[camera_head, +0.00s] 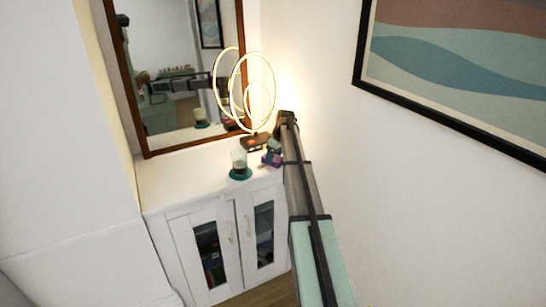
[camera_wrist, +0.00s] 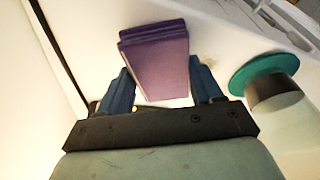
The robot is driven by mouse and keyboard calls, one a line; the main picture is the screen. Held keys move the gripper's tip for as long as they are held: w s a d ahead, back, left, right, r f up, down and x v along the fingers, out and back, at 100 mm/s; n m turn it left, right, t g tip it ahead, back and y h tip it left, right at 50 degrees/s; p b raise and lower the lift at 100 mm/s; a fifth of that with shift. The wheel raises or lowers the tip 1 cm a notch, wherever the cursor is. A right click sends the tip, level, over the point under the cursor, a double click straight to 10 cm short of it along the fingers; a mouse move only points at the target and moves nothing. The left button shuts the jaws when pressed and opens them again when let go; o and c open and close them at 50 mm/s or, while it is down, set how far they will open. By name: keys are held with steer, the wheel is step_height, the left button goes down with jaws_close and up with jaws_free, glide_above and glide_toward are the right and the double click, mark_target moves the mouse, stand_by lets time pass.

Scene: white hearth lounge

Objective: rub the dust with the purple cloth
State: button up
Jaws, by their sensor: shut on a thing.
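The purple cloth (camera_wrist: 160,62) is a folded, block-like pad between the two blue fingers of my gripper (camera_wrist: 162,85) in the wrist view. My gripper is shut on it. In the head view the purple cloth (camera_head: 271,159) shows at the right part of the white cabinet top, under my gripper (camera_head: 274,148). I cannot tell whether the cloth touches the top. A faint brownish smudge, which looks like the dust (camera_wrist: 209,59), lies on the white surface just right of the cloth in the wrist view. I cannot make out the dust in the head view.
A lit ring lamp (camera_head: 272,88) and a small dark box (camera_head: 253,143) stand behind. A mirror (camera_head: 180,75) is at the back. The cabinet top (camera_head: 185,180) is clear at left.

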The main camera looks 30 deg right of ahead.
mark_target(256, 168)
steer(key=shift+a+f, duration=0.15)
steer(key=shift+a, duration=1.85)
steer(key=shift+a+f, duration=0.15)
steer(key=shift+a, duration=1.8)
steer(key=shift+r, duration=3)
step_height(256, 168, up, 3)
